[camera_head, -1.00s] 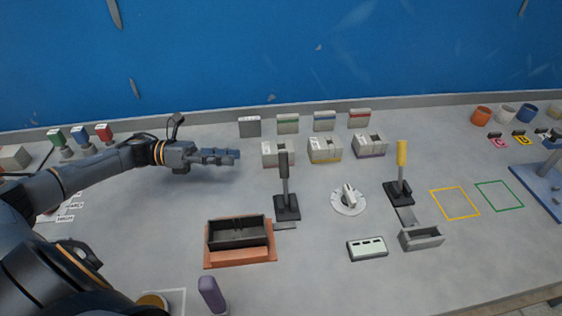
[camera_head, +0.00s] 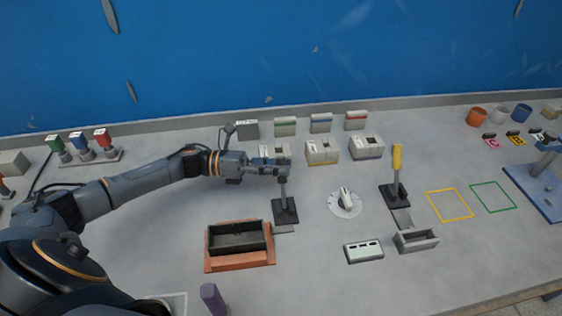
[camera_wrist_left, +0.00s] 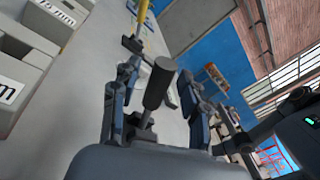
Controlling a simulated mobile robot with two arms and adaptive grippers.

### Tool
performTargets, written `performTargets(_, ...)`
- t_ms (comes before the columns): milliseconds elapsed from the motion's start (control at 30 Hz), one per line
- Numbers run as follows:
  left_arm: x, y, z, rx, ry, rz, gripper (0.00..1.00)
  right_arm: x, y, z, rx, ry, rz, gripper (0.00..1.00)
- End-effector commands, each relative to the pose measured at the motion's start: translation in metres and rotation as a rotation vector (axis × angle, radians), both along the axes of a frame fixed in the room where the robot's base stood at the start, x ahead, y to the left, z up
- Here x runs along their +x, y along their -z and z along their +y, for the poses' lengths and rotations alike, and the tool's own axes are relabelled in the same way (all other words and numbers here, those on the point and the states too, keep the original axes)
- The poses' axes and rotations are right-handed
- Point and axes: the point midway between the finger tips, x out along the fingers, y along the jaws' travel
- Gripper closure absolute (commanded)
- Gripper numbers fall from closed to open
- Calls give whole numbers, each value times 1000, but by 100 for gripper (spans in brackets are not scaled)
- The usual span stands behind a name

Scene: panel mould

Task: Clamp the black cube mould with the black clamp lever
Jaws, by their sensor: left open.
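The black clamp lever (camera_head: 284,190) stands upright on its black base in the middle of the table. My left gripper (camera_head: 284,167) is at its handle and partly hides the top in the head view. In the left wrist view the dark handle (camera_wrist_left: 157,88) stands between the two open fingers of my left gripper (camera_wrist_left: 160,74), with gaps showing beside it. The black cube mould (camera_head: 209,238), an open box, sits in an orange-brown tray (camera_head: 240,263) in front and left of the lever. My right gripper is not in view.
A yellow-handled lever (camera_head: 397,160), a white dial (camera_head: 345,204) and a grey open box (camera_head: 416,241) lie to the right. Grey blocks (camera_head: 321,152) stand just behind the lever. A purple handle (camera_head: 212,298) stands in front of the tray.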

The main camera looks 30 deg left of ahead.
Motion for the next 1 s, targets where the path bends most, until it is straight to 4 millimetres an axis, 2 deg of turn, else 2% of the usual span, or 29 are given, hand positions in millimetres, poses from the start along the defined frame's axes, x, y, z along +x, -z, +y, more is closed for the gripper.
performTargets(367, 3, 1, -6, 1, 0, -1, 55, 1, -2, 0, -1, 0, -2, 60)
performTargets(600, 2, 1, -6, 1, 0, 0, 100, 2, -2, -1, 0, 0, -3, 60)
performTargets(1000, 2, 2, -1, 14, 0, -16, 100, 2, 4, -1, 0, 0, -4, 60)
